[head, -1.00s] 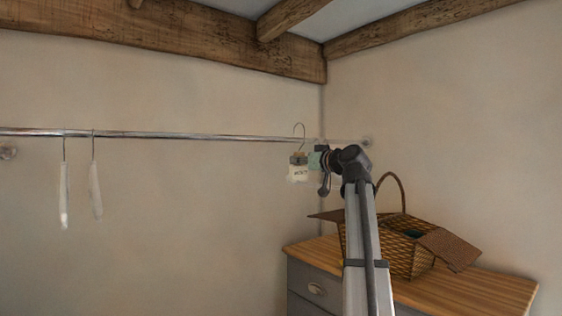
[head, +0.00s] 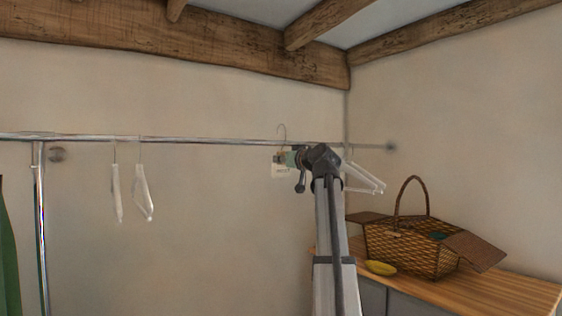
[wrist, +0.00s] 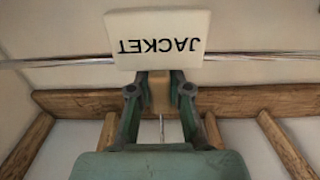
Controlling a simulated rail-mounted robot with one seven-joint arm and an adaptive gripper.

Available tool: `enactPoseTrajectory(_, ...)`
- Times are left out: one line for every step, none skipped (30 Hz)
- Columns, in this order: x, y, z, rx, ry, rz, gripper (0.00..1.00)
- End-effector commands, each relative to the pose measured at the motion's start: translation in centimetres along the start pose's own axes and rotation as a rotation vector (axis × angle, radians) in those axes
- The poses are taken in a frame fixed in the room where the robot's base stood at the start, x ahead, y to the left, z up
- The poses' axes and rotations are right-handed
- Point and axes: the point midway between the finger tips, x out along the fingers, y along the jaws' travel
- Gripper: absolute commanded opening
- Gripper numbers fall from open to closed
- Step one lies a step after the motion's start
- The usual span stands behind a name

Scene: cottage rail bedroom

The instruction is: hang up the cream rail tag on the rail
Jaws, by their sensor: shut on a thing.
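The cream rail tag (head: 281,172) has a block with the word JACKET, a brown neck and a thin wire hook (head: 282,132). My gripper (head: 284,158) is shut on the brown neck (wrist: 159,92). In the wrist view the block (wrist: 157,38) appears upside down beyond my fingers (wrist: 159,95). The metal rail (head: 220,140) crosses behind the tag in the wrist view (wrist: 60,62). In the head view the hook rises above the rail's line with the block below it. I cannot tell whether the hook is around the rail.
Two pale hangers (head: 130,192) hang at left, and more clear hangers (head: 364,178) show right of my arm. A metal post (head: 40,220) and green cloth (head: 8,260) stand far left. A wicker basket (head: 408,250) and yellow object (head: 380,268) sit on the wooden dresser top (head: 480,287).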

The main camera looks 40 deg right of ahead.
Motion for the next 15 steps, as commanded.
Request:
enactPoseTrajectory(0.0,0.0,0.0,0.000,0.000,0.000,0.00)
enactPoseTrajectory(0.0,0.0,0.1,0.000,0.000,0.000,0.00)
enactPoseTrajectory(0.0,0.0,0.1,0.000,0.000,0.000,0.00)
enactPoseTrajectory(0.0,0.0,0.1,0.000,0.000,0.000,0.00)
enactPoseTrajectory(0.0,0.0,0.1,0.000,0.000,0.000,0.00)
enactPoseTrajectory(0.0,0.0,0.2,0.000,0.000,0.000,0.00)
enactPoseTrajectory(0.1,0.0,0.2,0.000,0.000,0.000,0.00)
enactPoseTrajectory(0.1,0.0,0.1,0.001,0.000,0.000,0.00)
enactPoseTrajectory(0.4,0.0,0.0,0.001,0.000,-0.001,0.00)
enactPoseTrajectory(0.6,0.0,0.0,0.001,0.000,-0.001,0.00)
enactPoseTrajectory(0.8,0.0,0.0,0.001,0.000,-0.001,0.00)
enactPoseTrajectory(1.1,0.0,0.0,0.001,0.000,-0.002,0.00)
enactPoseTrajectory(1.3,0.0,0.0,0.001,0.000,-0.002,0.00)
enactPoseTrajectory(1.4,0.0,0.0,0.001,0.000,-0.002,0.00)
enactPoseTrajectory(1.7,0.0,0.0,0.001,0.000,-0.002,0.00)
